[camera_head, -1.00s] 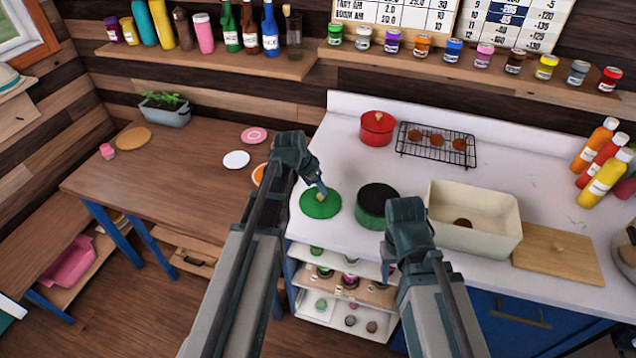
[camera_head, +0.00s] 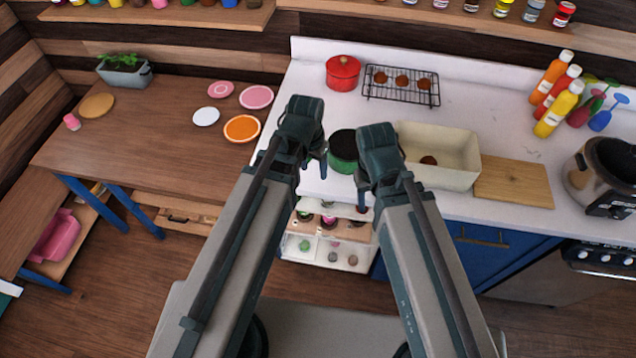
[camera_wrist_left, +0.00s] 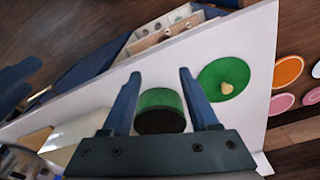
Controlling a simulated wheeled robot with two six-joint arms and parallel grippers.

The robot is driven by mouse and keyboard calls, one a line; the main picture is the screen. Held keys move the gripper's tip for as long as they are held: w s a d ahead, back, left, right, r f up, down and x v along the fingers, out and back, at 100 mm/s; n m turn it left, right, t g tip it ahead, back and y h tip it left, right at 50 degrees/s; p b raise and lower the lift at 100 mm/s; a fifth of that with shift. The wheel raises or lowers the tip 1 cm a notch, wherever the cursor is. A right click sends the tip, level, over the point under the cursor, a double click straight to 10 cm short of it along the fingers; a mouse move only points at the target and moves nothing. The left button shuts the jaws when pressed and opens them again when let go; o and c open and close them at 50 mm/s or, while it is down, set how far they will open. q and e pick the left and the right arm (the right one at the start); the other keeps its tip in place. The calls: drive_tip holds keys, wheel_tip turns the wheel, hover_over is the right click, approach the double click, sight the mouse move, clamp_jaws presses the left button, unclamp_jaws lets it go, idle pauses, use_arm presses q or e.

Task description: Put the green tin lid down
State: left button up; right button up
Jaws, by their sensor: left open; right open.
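The green tin lid (camera_wrist_left: 223,78), with a pale knob, lies flat on the white counter in the left wrist view, right of the green tin. In the head view it is hidden behind my left gripper and arm. The open green tin (camera_head: 343,146) has a dark inside and also shows in the left wrist view (camera_wrist_left: 160,98). My left gripper (camera_head: 314,162) is open and empty above the counter; its fingers (camera_wrist_left: 160,75) frame the tin in the wrist view, with the lid outside them. My right gripper (camera_head: 362,192) is open and empty in front of the tin.
A red pot (camera_head: 343,74), a cooling rack (camera_head: 402,86) and a cream bin (camera_head: 442,155) stand on the counter. A cutting board (camera_head: 513,182) lies right of the bin. An orange plate (camera_head: 242,128) lies on the wooden table at left.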

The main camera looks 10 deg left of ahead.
use_arm(q)
drive_tip(key=s+d+g+y, duration=0.1)
drive_tip(key=s+d+y, duration=0.1)
drive_tip(key=s, duration=0.6)
drive_tip(key=shift+d+n, duration=0.3)
drive_tip(key=shift+d, duration=0.55)
drive_tip(key=shift+f, duration=0.1)
wheel_tip(320, 180, down, 6)
drive_tip(key=b, duration=0.6)
drive_tip(key=shift+f+b, duration=0.25)
drive_tip(key=shift+b, duration=0.1)
